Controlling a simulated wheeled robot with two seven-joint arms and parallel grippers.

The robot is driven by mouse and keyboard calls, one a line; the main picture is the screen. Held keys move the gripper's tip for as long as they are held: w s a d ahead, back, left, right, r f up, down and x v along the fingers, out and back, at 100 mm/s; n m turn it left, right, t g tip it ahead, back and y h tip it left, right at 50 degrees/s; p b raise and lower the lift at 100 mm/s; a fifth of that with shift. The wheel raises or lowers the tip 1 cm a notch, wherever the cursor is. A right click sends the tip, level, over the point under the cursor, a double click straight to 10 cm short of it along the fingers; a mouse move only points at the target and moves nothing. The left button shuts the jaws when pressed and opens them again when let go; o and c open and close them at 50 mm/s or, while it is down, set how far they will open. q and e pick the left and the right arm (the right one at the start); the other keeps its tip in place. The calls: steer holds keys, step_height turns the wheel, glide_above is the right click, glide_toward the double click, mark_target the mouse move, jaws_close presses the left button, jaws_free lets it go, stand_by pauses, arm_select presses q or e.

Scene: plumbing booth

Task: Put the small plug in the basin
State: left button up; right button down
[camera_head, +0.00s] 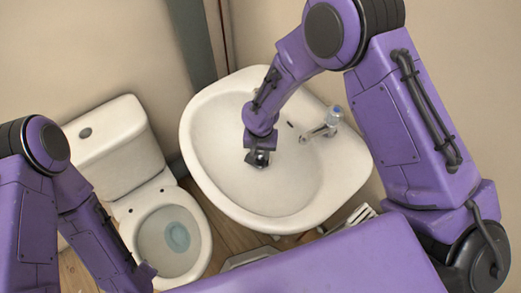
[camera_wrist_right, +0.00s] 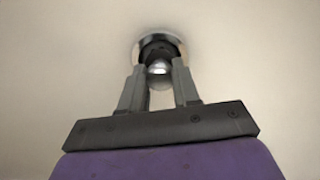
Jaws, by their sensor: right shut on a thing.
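The white basin (camera_head: 222,150) is at the centre of the head view. My right gripper (camera_head: 259,160) reaches down into it, close to the bottom. In the right wrist view my right gripper (camera_wrist_right: 159,68) has its two fingers on either side of a small shiny plug (camera_wrist_right: 158,68), shut on it. The plug is at the round chrome-rimmed drain (camera_wrist_right: 143,46); whether it is seated or just above the hole I cannot tell. In the head view the plug is hidden by the gripper. My left arm is at the lower left; its gripper cannot be made out.
A tap (camera_head: 326,124) stands on the basin's right rim, near my right forearm. A white toilet (camera_head: 168,225) with an open bowl is to the left of the basin. A grey pipe or post (camera_head: 195,45) runs up the wall behind. The rest of the bowl is empty.

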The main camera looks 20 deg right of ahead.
steer(key=c, duration=0.7)
jaws_free()
steer(key=shift+c, duration=0.2)
step_height(320, 180, up, 10)
steer(key=shift+r, duration=0.25)
